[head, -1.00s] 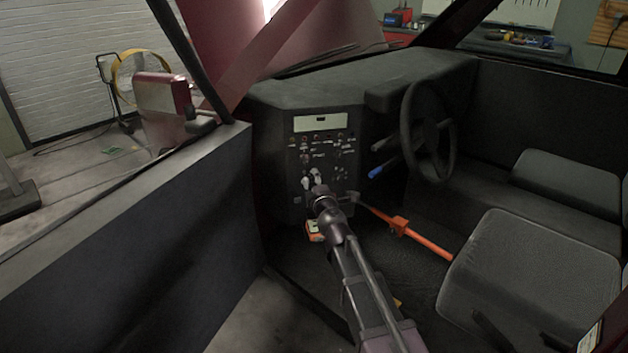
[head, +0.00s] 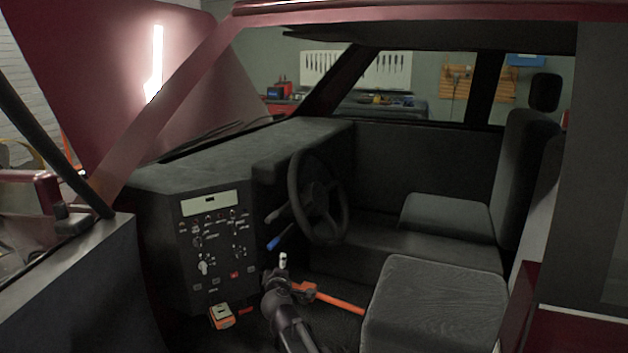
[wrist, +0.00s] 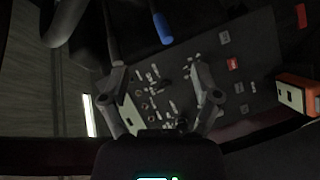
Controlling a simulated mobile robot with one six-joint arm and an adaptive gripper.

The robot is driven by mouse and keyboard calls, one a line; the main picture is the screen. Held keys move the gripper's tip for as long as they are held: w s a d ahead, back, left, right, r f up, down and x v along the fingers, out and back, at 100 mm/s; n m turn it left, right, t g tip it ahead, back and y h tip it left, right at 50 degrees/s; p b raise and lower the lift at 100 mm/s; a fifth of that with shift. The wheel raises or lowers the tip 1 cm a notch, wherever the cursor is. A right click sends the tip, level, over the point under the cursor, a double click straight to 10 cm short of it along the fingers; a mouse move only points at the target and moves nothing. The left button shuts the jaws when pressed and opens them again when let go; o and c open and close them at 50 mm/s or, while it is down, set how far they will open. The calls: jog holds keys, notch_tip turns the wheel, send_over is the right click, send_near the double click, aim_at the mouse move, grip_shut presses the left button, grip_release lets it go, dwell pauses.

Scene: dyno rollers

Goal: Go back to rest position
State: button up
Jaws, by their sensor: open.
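My gripper (head: 283,268) is inside the vehicle cab, low in front of the dashboard and to the right of the control panel in the head view. In the wrist view my gripper (wrist: 160,85) shows its two fingers spread apart with nothing between them. The control panel (head: 212,240), with a pale display and several switches and knobs, stands beyond the fingers; it also fills the middle of the wrist view (wrist: 180,75). My gripper looks apart from the panel. The arm reaches in from the bottom of the head view.
The steering wheel (head: 318,198) and a blue-tipped lever (head: 274,243) are close to the right of the panel. An orange bar (head: 335,300) lies behind my gripper. An orange box (head: 221,316) sits below the panel. Seats (head: 435,305) stand to the right.

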jog(key=s+d+f+m+g+h, duration=0.2)
jog(key=s+d+f+m+g, duration=0.15)
jog(key=d, duration=0.35)
jog(key=s+d+f+m+g+h, duration=0.2)
jog(key=s+d+f+m, duration=0.15)
jog(key=d, duration=0.45)
jog(key=s+d+f+m+g+h, duration=0.1)
jog(key=s+d+f+m+g, duration=0.2)
jog(key=d, duration=0.4)
jog(key=s+d+f+m+g+y, duration=0.2)
jog(key=s+d+f+g, duration=0.15)
jog(key=s, duration=0.35)
jog(key=s+d+f+m+g+y, duration=0.2)
jog(key=s+m+g, duration=0.15)
jog(key=s, duration=0.35)
notch_tip(320, 180, up, 22)
jog(key=p, duration=2.2)
jog(key=shift+s+a+r+g+p, duration=0.15)
jog(key=shift+s+r+g+p, duration=0.1)
jog(key=shift+g+p, duration=0.1)
